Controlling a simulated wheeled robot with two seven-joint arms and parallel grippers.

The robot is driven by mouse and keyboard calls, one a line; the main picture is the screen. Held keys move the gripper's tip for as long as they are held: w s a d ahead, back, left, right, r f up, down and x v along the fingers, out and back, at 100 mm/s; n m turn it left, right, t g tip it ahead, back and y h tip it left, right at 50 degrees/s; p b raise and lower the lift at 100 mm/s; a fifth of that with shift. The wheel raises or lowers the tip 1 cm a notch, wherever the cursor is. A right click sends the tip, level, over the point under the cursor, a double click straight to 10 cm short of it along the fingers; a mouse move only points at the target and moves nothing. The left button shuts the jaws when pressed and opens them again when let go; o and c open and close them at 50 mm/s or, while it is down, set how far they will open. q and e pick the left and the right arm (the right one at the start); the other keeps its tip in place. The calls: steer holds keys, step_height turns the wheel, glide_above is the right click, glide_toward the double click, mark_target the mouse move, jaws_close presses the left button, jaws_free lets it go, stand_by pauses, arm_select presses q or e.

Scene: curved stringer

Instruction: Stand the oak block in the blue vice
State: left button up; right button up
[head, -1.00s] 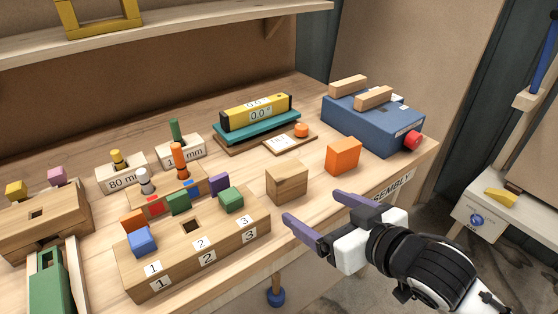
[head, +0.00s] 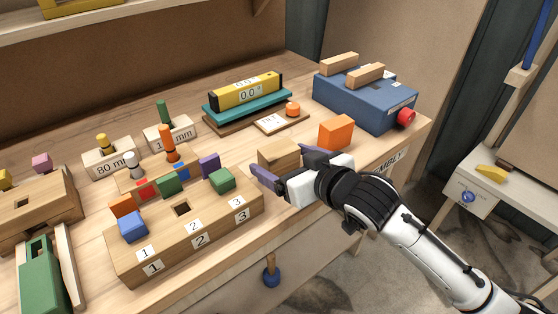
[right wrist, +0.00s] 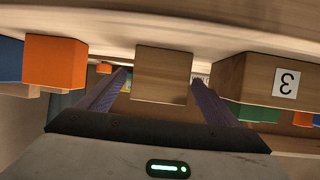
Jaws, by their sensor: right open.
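The oak block (head: 279,150) stands on the bench between the numbered wooden rack and the orange block. My right gripper (head: 278,162) is open at the block's near side, with one purple finger toward each side of it. In the right wrist view, which is upside down, the oak block (right wrist: 162,73) shows between the two spread fingers. Whether they touch it I cannot tell. The blue vice (head: 362,101) sits at the back right of the bench, with light wooden jaws on top and a red knob at its right end. My left gripper is out of view.
An orange block (head: 336,132) stands right of the oak block; it also shows in the right wrist view (right wrist: 54,62). The numbered rack (head: 185,239) with coloured blocks is close on the left. A yellow level (head: 246,93) on a teal base stands behind.

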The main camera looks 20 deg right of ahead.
steer(key=shift+r, duration=0.1)
steer(key=c, duration=1.4)
